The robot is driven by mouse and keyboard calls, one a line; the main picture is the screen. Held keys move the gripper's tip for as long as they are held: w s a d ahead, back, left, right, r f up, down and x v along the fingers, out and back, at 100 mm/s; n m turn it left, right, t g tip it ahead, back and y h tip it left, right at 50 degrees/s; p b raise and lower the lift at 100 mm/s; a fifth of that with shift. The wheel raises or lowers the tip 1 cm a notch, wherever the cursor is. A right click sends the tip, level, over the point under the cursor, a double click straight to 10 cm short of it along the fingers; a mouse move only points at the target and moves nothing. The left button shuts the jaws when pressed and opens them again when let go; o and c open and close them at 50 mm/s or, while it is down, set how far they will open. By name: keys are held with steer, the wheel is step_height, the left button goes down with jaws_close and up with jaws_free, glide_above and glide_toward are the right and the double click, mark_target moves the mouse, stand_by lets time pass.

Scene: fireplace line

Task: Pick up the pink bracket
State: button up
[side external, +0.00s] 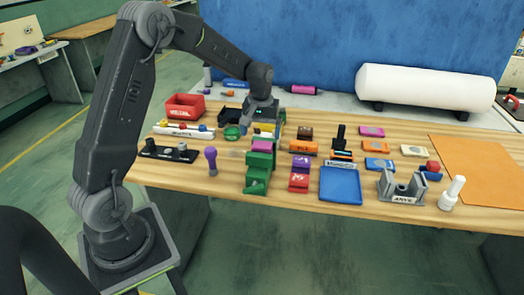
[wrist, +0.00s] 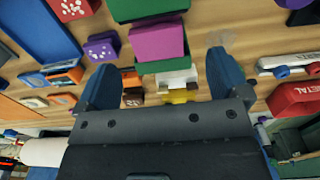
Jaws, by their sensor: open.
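A pink piece (side external: 261,146) rests on a green stepped stand (side external: 258,162) near the middle of the bench. It is the likeliest pink bracket, though its shape is hard to tell. In the wrist view the pink piece (wrist: 157,42) shows as a magenta block between green parts, beyond my fingertips. My gripper (side external: 263,118) is just behind the stand in the side view. In the wrist view my gripper (wrist: 161,62) has its two blue-grey fingers wide apart, with nothing held between them.
A red METAL bin (side external: 185,106), a green ring (side external: 232,133), orange block (side external: 303,148), purple piece (side external: 300,161) and blue tray (side external: 340,184) surround the stand. A flat pink piece (side external: 372,131) lies to the right. An orange mat (side external: 480,165) leaves clear room at far right.

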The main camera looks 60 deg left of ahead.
mark_target(262, 145)
steer(key=f, duration=0.7)
steer(key=shift+d+f, duration=0.2)
steer(key=c, duration=1)
steer(key=shift+c, duration=0.2)
steer(key=shift+r, duration=0.1)
